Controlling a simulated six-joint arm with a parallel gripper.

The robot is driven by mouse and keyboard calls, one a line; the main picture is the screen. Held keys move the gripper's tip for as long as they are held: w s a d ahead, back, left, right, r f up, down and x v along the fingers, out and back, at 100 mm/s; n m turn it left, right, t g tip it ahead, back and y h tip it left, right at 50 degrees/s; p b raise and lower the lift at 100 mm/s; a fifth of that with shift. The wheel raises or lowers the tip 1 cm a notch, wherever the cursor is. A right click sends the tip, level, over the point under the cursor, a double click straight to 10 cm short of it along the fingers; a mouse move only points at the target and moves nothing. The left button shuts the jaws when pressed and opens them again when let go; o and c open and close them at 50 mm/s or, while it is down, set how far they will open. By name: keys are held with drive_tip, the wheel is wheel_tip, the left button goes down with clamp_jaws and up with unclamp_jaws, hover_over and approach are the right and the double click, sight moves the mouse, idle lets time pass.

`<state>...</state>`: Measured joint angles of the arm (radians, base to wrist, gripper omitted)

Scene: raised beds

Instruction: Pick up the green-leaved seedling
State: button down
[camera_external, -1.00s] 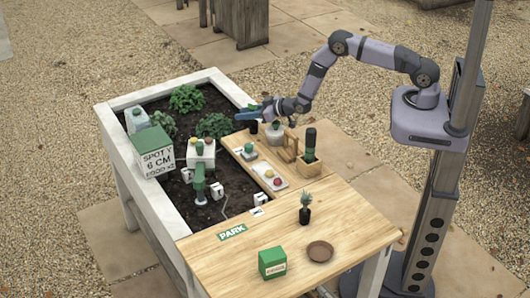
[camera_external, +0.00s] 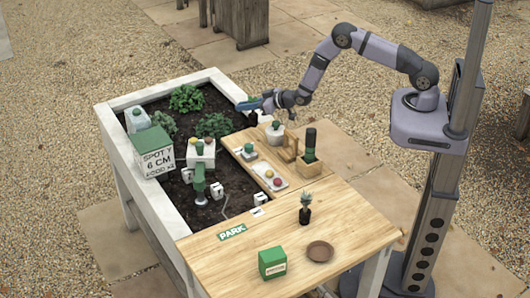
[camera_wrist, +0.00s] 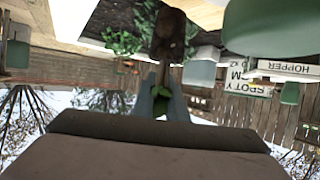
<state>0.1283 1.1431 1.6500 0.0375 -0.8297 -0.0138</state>
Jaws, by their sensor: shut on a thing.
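My gripper (camera_wrist: 162,98) is shut on the green-leaved seedling (camera_wrist: 161,91) in the wrist view, with its small green leaves between the two grey-green fingers. A dark brown root plug (camera_wrist: 168,34) extends from the fingertips, toward the top of this upturned view. In the external view my gripper (camera_external: 247,104) is in the air above the bed's right rim, near the far end of the wooden shelf. The seedling is too small and dark to make out clearly there.
The soil bed (camera_external: 228,195) holds leafy plants and a white box marked SPOTY 6 CM (camera_external: 157,163). A white pot (camera_external: 275,135), a wooden holder (camera_external: 309,168) and a small potted plant (camera_external: 305,214) stand on the wood. A green box (camera_external: 272,263) and brown saucer (camera_external: 320,251) are in front.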

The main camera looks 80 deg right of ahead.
wheel_tip(320, 180, up, 6)
drive_tip(key=b, duration=0.1)
drive_tip(key=shift+r+b, duration=0.25)
drive_tip(key=shift+b, duration=0.15)
